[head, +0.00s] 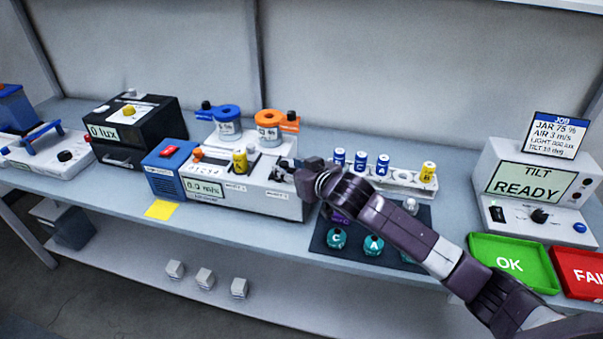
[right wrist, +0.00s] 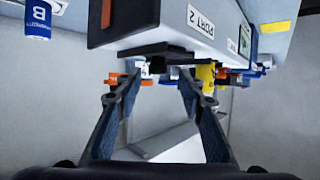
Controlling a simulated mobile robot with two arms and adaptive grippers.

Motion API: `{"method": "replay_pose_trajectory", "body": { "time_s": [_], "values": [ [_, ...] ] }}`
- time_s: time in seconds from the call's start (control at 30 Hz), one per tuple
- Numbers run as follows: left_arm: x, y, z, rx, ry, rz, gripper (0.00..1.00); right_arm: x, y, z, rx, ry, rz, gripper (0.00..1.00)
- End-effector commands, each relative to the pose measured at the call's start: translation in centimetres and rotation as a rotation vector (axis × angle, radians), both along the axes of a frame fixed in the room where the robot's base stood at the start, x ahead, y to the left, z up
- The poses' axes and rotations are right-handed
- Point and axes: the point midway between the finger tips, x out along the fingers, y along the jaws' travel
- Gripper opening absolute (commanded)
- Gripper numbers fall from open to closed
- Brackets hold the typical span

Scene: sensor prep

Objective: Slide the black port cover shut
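The white and blue air unit (head: 230,195) stands mid-left on the bench, with port labels on its front. In the right wrist view its end (right wrist: 150,20) fills the top, with a "PORT 2" label. A black part that looks like the port cover (right wrist: 158,49) shows at its edge, with a small dark tab between my fingers. My right gripper (head: 290,168) is at the right end of the unit and largely hides the cover in the head view. In the right wrist view its fingers (right wrist: 161,80) are apart, either side of the tab; contact is unclear. My left gripper is out of view.
A yellow cylinder (head: 240,162) stands on the unit's top. Blue-lidded (head: 228,121) and orange-lidded (head: 268,126) jars stand behind. A white rack (head: 402,180) with small bottles is to the right. A dark mat (head: 324,236) with teal-capped items lies under my right arm.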

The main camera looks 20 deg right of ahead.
Motion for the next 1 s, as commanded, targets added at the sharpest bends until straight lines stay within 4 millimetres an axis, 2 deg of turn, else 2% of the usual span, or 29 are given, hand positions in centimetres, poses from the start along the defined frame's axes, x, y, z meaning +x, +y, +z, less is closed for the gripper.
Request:
{"method": "replay_pose_trajectory", "body": {
  "time_s": [0.2, 0.4, 0.6, 1.0],
  "values": [
    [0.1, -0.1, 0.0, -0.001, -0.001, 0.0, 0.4, -3.8, -0.7, 1.5, -0.001, 0.001, 0.001, 0.36],
    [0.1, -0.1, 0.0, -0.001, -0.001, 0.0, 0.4, -6.2, -1.1, 2.5, 0.0, 0.001, 0.001, 0.36],
    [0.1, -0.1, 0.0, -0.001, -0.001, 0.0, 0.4, -7.2, -1.3, 2.9, 0.0, 0.001, 0.001, 0.36],
    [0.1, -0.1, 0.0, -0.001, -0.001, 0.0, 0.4, -7.2, -1.3, 3.0, 0.0, 0.001, 0.001, 0.36]
  ]
}}
